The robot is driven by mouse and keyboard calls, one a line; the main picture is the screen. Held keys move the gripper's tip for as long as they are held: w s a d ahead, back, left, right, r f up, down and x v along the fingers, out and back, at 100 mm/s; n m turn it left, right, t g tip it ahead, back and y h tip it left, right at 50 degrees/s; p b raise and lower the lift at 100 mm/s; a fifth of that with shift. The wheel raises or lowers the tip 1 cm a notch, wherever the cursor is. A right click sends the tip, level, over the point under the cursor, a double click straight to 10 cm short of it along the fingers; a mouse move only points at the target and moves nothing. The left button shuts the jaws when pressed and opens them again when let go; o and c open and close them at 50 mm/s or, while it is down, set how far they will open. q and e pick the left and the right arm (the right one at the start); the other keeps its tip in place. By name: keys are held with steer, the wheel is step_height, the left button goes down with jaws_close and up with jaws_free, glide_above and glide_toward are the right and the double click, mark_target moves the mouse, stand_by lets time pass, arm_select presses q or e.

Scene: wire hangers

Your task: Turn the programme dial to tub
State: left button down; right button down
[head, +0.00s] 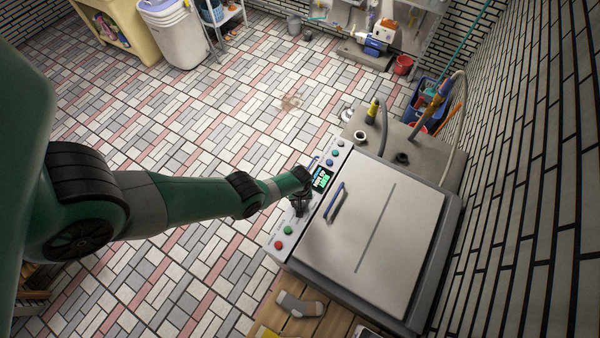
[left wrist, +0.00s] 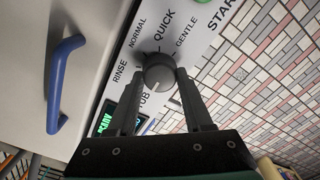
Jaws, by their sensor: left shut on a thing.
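The programme dial (left wrist: 158,72) is a dark round knob on the light control panel (left wrist: 205,40). The labels RINSE, NORMAL, QUICK, GENTLE and TUB stand around it. A pale pointer line on the knob runs down and slightly left, towards the TUB label (left wrist: 145,103). My left gripper (left wrist: 157,78) has one finger on each side of the knob and is shut on it. In the head view my left gripper (head: 299,206) is at the panel's middle and hides the dial. My right gripper is in neither view.
The machine's metal lid (head: 385,220) is closed and has a blue handle (head: 335,202). A lit display (head: 321,180) is beside my gripper. Red and green buttons (head: 288,230) sit at the panel's near end. A hose (head: 383,130) stands behind; tiled floor is open on the left.

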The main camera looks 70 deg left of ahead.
arm_select(q)
steer(key=shift+n, duration=0.9)
steer(key=shift+c, duration=1.5)
jaws_free()
